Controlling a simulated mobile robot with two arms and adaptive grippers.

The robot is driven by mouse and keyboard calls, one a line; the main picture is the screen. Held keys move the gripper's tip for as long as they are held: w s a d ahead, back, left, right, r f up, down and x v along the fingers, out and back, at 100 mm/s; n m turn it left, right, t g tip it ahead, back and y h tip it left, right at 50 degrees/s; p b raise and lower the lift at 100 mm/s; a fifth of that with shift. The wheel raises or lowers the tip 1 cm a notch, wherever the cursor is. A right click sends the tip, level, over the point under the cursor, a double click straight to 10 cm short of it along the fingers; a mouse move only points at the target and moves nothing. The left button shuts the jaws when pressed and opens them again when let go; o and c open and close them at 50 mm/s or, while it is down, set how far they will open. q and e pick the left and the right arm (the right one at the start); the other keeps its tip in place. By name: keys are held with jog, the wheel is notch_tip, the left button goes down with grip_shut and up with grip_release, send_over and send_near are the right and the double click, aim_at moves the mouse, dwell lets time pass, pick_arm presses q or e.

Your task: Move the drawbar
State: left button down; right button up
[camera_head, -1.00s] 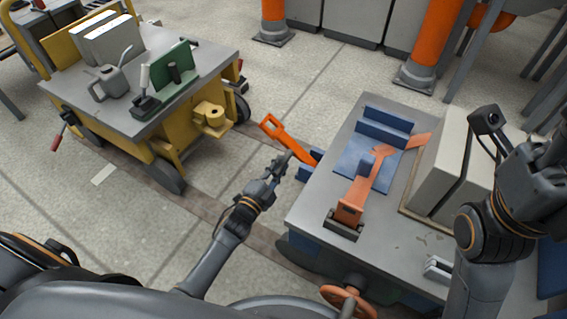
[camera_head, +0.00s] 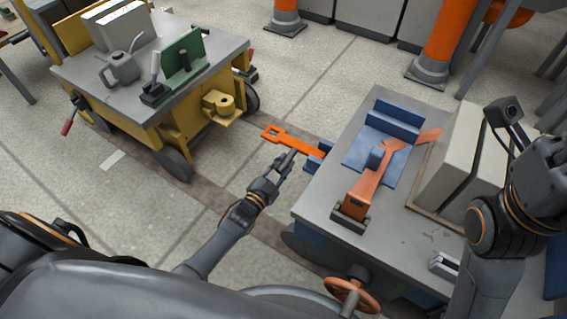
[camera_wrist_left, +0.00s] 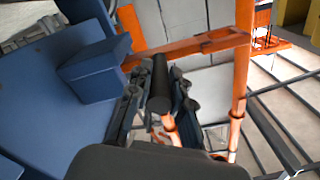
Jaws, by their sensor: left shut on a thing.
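The orange drawbar (camera_head: 302,146) juts out from the blue bracket (camera_head: 318,158) on the left side of the grey-topped cart (camera_head: 330,213). Its free end has a square loop and points toward the yellow cart. In the left wrist view the drawbar (camera_wrist_left: 195,45) runs across beyond the fingers. My left gripper (camera_head: 287,160) reaches it from below. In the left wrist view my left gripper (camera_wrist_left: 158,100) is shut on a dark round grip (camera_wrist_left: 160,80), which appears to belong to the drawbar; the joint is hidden. My right arm stands at the right edge; its fingers do not show.
The yellow cart (camera_head: 150,130) stands at upper left, with a watering can (camera_head: 121,69) and a green stand (camera_head: 186,55) on top. An orange handwheel (camera_head: 351,294) sits at the grey cart's near end. Bare floor (camera_head: 300,90) lies between the carts.

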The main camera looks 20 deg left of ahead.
pick_arm(q)
jog(key=shift+f, duration=0.1)
dwell(0.3)
jog(key=c, duration=1.2)
grip_release()
jog(key=s+a, duration=0.2)
jog(key=s, duration=0.9)
jog(key=shift+s+a, duration=0.2)
jog(key=shift+s, duration=0.2)
